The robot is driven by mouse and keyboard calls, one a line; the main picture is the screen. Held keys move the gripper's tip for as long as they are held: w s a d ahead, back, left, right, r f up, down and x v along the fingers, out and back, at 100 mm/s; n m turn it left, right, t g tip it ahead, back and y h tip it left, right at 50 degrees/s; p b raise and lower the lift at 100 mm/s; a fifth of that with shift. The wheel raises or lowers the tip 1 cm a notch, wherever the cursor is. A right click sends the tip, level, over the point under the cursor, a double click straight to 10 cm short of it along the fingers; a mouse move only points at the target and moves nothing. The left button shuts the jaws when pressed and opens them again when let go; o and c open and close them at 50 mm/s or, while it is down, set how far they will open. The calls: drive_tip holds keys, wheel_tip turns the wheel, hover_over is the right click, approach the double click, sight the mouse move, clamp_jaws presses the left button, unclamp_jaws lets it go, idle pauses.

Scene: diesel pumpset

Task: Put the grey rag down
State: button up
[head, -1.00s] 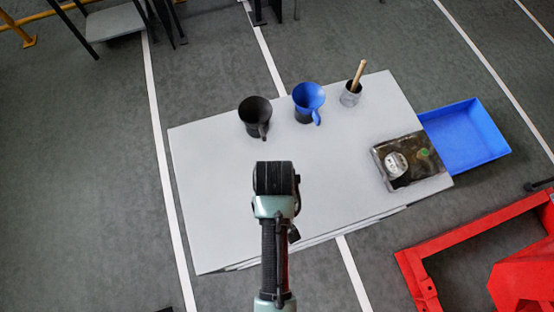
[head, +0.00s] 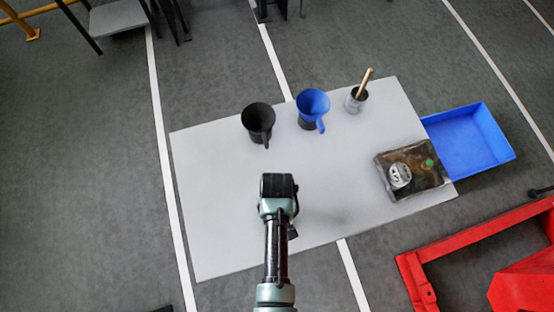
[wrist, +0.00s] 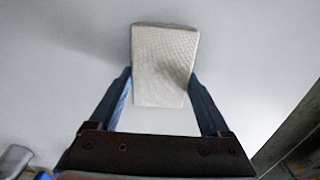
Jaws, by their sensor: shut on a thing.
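The grey rag (wrist: 163,65) shows in the wrist view as a pale, woven-textured block between the two fingers of my gripper (wrist: 160,82). The fingers are shut on its sides. Pale grey table surface (head: 225,215) lies behind the rag in the wrist view; I cannot tell whether the rag touches it. In the head view my arm (head: 278,195) reaches over the front middle of the table. The rag and the fingertips are hidden there under the wrist.
A black funnel jug (head: 258,118), a blue funnel jug (head: 312,107) and a small pot with a brush (head: 357,98) stand along the back. A dirty metal tray (head: 415,185) holds parts at the right, beside a blue bin (head: 468,140). The table's left side is clear.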

drive_tip(key=shift+f, duration=0.25)
drive_tip(key=shift+f, duration=0.15)
drive_tip(key=o, duration=1.3)
drive_tip(key=shift+c, duration=0.2)
